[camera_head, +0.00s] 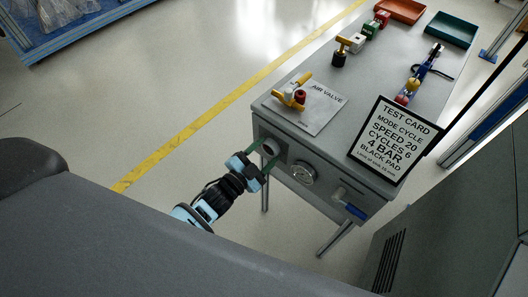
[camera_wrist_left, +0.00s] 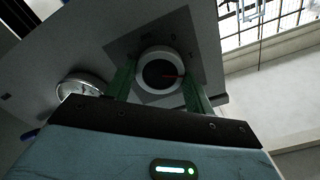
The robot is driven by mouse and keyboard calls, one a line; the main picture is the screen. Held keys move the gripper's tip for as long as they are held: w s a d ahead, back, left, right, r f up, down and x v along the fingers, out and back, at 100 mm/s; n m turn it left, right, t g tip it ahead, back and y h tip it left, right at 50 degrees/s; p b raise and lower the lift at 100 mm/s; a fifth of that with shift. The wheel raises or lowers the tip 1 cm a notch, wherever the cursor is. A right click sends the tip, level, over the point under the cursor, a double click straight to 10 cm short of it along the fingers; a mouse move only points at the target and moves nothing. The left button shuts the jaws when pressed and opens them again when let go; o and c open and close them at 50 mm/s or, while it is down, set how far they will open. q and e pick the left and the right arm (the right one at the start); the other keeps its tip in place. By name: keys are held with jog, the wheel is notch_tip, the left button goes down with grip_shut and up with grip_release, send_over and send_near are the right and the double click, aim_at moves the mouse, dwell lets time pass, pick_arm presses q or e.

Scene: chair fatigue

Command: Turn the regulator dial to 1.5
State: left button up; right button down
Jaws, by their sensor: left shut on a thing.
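The regulator dial (camera_head: 269,147) is a round knob on the front face of the grey bench. In the left wrist view the dial (camera_wrist_left: 152,74) has a pale ring, a dark centre and a red mark pointing right. My left gripper (camera_head: 266,156) has its green fingers on either side of the knob and is shut on it. The wrist view shows the fingers (camera_wrist_left: 160,82) flanking the ring left and right. A round white gauge (camera_head: 303,173) sits to the right of the dial; its reading is too small to tell. My right gripper is not in view.
A yellow-handled air valve (camera_head: 292,94) stands on the bench top above the dial. A test card (camera_head: 393,139) leans at the right, with a blue-handled part (camera_head: 354,211) below it. Coloured blocks and two trays (camera_head: 451,29) lie farther back. Floor left of the bench is clear.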

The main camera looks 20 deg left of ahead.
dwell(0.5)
pick_arm(q)
jog(key=o, duration=1)
jog(key=shift+c, duration=0.2)
jog(key=v, duration=0.8)
